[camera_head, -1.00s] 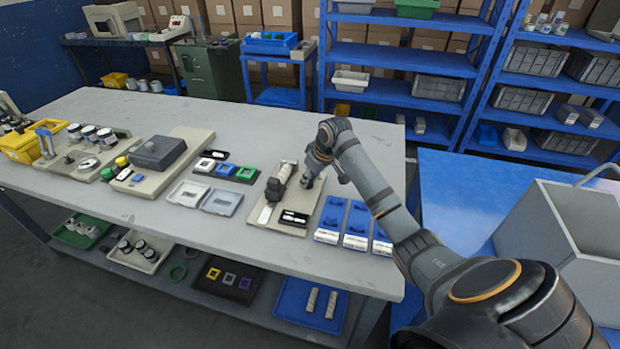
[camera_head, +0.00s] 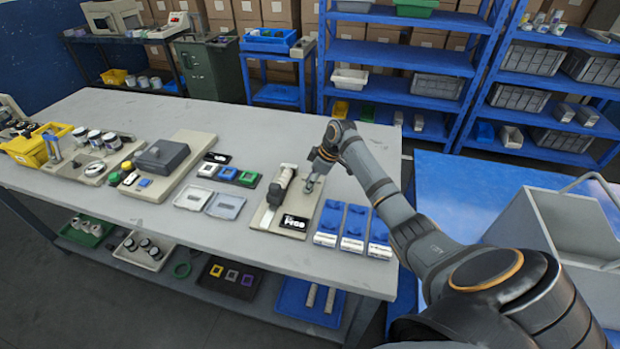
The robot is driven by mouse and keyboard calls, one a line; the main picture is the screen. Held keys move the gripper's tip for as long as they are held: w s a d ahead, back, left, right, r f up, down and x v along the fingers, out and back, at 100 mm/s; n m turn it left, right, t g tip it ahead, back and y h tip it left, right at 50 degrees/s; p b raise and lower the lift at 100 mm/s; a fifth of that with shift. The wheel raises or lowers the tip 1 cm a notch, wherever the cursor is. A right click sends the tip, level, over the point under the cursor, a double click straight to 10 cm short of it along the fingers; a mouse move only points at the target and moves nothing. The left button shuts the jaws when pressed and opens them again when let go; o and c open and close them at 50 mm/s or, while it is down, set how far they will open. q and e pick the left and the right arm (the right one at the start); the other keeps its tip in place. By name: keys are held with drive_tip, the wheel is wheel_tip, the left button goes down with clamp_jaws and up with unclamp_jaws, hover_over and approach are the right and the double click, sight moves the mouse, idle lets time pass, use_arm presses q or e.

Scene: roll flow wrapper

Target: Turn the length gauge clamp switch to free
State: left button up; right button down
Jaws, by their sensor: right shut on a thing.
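The length gauge (camera_head: 263,217) is a beige board on the grey table. A pale upright roll-like part with a dark band (camera_head: 282,187) stands on it. A black label (camera_head: 294,222) at its front edge reads "Free" in white letters. My right gripper (camera_head: 311,184) comes down at the board's back right side, beside the pale part. It is shut on the clamp switch, which is small and mostly hidden by the fingers. My left gripper is not in view.
Blue boxes with white labels (camera_head: 353,228) stand just right of the gauge. A black tray with coloured squares (camera_head: 228,175) and pale trays (camera_head: 193,197) lie to its left. A dark grey boxed device (camera_head: 162,156) sits farther left. The table behind the gauge is clear.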

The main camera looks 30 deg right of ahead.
drive_tip(key=n, duration=0.2)
drive_tip(key=shift+w+n+g+y, duration=0.15)
drive_tip(key=shift+n+g+y, duration=0.15)
drive_tip(key=shift+y, duration=0.1)
drive_tip(key=shift+w+d+n+g+b, duration=0.1)
drive_tip(key=shift+n+g+b, duration=0.5)
drive_tip(key=shift+n, duration=0.9)
drive_tip(key=shift+y, duration=0.3)
drive_tip(key=c, duration=1)
unclamp_jaws()
drive_tip(key=v, duration=1.2)
